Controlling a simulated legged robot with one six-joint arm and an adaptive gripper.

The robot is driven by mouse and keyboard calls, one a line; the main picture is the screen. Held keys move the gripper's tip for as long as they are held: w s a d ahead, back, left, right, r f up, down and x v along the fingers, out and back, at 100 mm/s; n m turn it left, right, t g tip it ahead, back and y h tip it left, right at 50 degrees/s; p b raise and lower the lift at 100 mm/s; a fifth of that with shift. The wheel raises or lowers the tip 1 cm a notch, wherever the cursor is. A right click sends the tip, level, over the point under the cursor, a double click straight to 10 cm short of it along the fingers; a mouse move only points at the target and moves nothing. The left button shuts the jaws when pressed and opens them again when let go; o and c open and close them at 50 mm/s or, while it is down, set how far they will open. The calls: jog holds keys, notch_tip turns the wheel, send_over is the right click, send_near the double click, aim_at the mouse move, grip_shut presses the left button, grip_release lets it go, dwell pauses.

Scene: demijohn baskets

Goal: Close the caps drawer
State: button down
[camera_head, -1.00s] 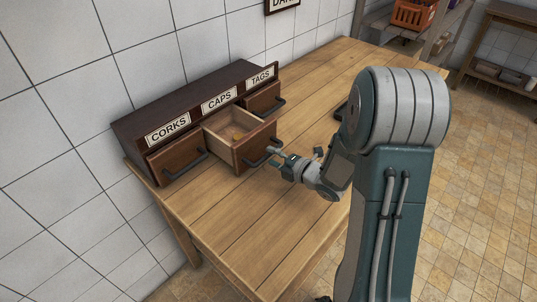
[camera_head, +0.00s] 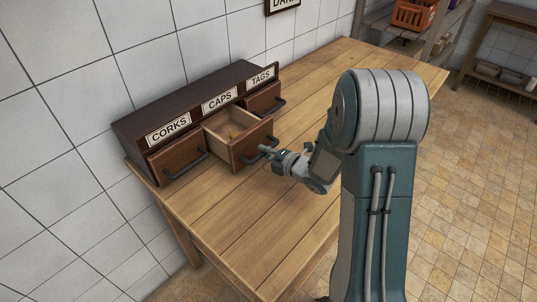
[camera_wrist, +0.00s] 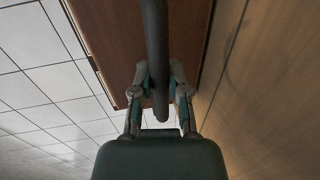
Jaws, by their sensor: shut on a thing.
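The caps drawer (camera_head: 228,143) is the middle drawer of a dark wooden cabinet, under the CAPS label (camera_head: 219,100). It is pulled part way out, and a small orange-brown thing shows inside. My gripper (camera_head: 271,153) is at the drawer's front, shut on its dark bar handle. In the wrist view the handle (camera_wrist: 155,50) runs between the two fingers of my gripper (camera_wrist: 160,92), with the brown drawer front (camera_wrist: 110,40) behind it.
The corks drawer (camera_head: 177,160) on the left and the tags drawer (camera_head: 263,98) on the right look shut. The cabinet stands on a wooden table (camera_head: 225,235) against a tiled wall. The table is clear in front. An orange crate (camera_head: 413,14) sits on a shelf at the back.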

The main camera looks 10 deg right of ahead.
jog(key=x, duration=0.3)
jog(key=r+x, duration=0.1)
jog(key=x, duration=0.3)
jog(key=r+x, duration=0.1)
jog(key=x, duration=0.3)
jog(key=shift+w+a+f, duration=0.1)
jog(key=shift+w+a, duration=0.1)
jog(key=shift+w, duration=0.1)
jog(key=c, duration=0.6)
grip_release()
jog(key=shift+c, duration=0.2)
jog(key=shift+d, duration=0.1)
jog(key=v, duration=1.2)
